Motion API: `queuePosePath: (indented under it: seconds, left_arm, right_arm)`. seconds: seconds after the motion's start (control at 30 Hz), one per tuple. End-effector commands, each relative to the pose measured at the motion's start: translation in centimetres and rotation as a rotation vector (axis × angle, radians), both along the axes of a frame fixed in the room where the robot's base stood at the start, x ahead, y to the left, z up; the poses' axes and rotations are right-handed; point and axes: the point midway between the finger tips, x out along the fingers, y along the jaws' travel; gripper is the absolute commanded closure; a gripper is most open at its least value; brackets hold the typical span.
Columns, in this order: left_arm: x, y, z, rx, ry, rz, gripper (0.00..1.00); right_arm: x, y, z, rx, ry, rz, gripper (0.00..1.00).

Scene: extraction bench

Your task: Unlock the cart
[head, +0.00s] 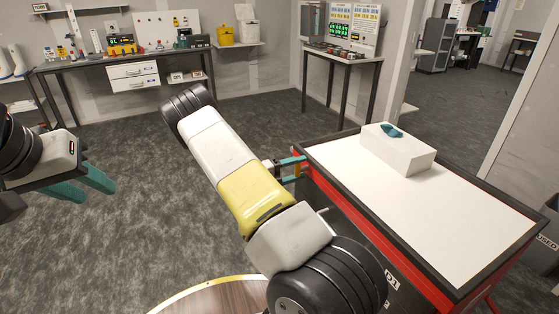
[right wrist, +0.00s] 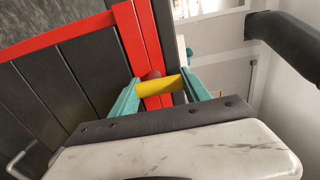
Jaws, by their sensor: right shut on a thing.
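The cart (head: 440,222) has a white top, a dark rim and a red frame, and stands at the right of the head view.
A white box (head: 405,158) with a small blue object (head: 391,130) lies on the cart top. A workbench (head: 100,64) with devices stands at the back left, and a small dark table (head: 345,56) behind the cart. The carpet between is clear.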

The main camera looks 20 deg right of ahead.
Motion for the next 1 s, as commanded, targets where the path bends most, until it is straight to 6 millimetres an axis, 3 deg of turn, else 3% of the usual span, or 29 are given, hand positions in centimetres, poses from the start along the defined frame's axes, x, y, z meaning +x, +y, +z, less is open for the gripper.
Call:
queuePosePath:
  seconds: [0.43,0.47,0.57,0.87,1.0]
  left_arm:
    - [0.0,0.0,0.0,0.0,0.0,0.0,0.62]
    - [0.0,0.0,0.0,0.0,0.0,0.0,0.62]
    - [0.0,0.0,0.0,0.0,0.0,0.0,0.62]
    - [0.0,0.0,0.0,0.0,0.0,0.0,0.62]
    - [0.0,0.0,0.0,0.0,0.0,0.0,0.62]
  right_arm:
    - [0.1,0.1,-0.1,0.001,0.015,0.004,0.86]
    - [0.1,0.2,-0.1,0.001,0.015,0.004,0.43]
    - [0.1,0.1,-0.1,0.001,0.014,0.004,0.24]
    - [0.0,0.1,0.0,0.0,0.013,0.002,0.24]
    - [0.0,1.1,-0.1,0.001,0.012,0.003,0.24]
